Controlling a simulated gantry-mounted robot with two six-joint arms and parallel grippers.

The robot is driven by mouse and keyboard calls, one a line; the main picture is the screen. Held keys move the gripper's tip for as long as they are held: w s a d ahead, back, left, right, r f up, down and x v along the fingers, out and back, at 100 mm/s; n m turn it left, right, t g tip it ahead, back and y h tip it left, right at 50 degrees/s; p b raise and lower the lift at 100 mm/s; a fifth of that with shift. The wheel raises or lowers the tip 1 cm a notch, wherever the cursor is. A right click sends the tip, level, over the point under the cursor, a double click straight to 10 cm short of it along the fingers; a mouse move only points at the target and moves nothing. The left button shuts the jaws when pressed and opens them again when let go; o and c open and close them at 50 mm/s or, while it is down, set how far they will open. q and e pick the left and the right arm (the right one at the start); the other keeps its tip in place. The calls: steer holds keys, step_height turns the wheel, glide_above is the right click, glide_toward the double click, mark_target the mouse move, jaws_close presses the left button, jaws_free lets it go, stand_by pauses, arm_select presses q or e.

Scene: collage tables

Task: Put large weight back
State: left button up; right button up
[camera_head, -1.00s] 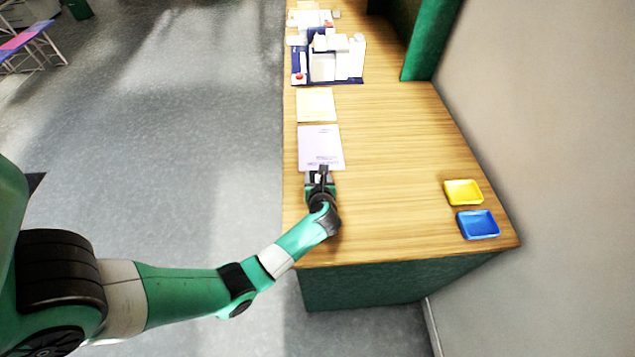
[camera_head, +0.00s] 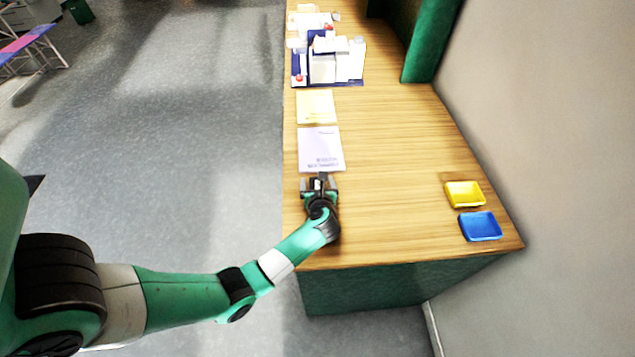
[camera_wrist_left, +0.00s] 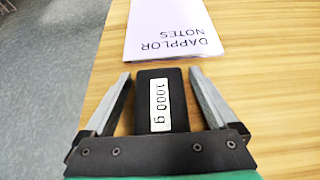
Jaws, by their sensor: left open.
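The large weight (camera_wrist_left: 178,101) is a black block with a white "1000 g" label. In the left wrist view it lies on the wooden table between the two fingers of my left gripper (camera_wrist_left: 160,82). The fingers are apart, with a small gap on each side of the block. In the head view my left gripper (camera_head: 319,182) is low over the table's left side, just on the near side of a pale notebook. The weight is hard to make out there. My right gripper is not in view.
The "DAPPLOR NOTES" notebook (camera_head: 320,147) lies just ahead, with a yellowish pad (camera_head: 316,106) beyond it. White boxes (camera_head: 337,62) stand further back. A yellow tray (camera_head: 465,193) and a blue tray (camera_head: 480,226) sit at the right. The middle of the table (camera_head: 395,160) is clear.

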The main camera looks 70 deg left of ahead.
arm_select(q)
steer(key=shift+d+r, duration=0.2)
steer(key=shift+r, duration=0.15)
steer(key=p+v, duration=0.3)
steer(key=v, duration=0.7)
steer(key=shift+d+r, duration=0.1)
steer(key=shift+d, duration=0.15)
steer(key=shift+s+d+r, duration=0.2)
steer(key=shift+s+d, duration=0.05)
steer(key=shift+d, duration=0.15)
